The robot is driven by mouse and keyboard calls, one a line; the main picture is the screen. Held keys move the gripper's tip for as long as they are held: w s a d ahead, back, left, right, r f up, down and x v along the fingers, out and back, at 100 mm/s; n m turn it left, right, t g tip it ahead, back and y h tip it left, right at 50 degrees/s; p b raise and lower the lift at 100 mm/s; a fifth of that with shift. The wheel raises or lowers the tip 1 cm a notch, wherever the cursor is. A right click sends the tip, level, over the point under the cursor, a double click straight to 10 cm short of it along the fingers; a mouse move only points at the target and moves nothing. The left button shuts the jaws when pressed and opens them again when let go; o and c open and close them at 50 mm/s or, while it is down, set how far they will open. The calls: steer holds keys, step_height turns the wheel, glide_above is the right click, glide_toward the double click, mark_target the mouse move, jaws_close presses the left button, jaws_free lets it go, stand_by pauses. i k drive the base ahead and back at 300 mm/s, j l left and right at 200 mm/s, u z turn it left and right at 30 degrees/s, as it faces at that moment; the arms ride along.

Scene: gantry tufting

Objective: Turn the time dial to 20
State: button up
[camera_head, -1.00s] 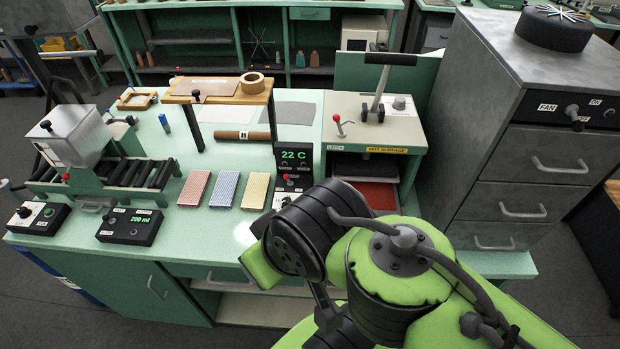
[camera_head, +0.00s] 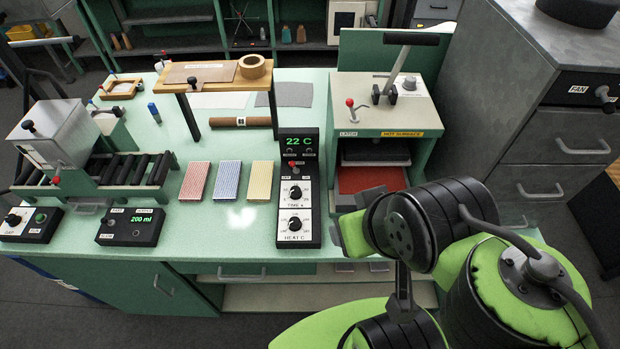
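The time dial (camera_head: 295,193) is a black knob on a white plate marked "TIME s". It sits in the middle of an upright-looking black control panel (camera_head: 284,239) on the green bench. Its pointer and scale are too small to read. The heat dial (camera_head: 295,224), marked "HEAT C", is just below it. A red-tipped lever (camera_head: 293,166) and a green "22 C" display are above it. My arm is at the lower right, right of the panel and apart from it. My gripper's fingers do not show clearly, so its state is hidden.
The heat press (camera_head: 386,133) with its red tray (camera_head: 370,180) stands right of the panel. Red, blue and yellow blocks (camera_head: 228,181) lie to its left. A "200 ml" box (camera_head: 131,227) is farther left. A grey cabinet (camera_head: 545,140) stands at the right.

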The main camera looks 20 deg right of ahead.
mark_target(296, 192)
steer(key=i+j, duration=0.1)
steer(key=j, duration=0.3)
steer(key=i+j, duration=0.1)
steer(key=j, duration=0.35)
steer(key=i+j, duration=0.1)
steer(key=j, duration=0.3)
steer(key=i+j, duration=0.1)
steer(key=j, duration=0.3)
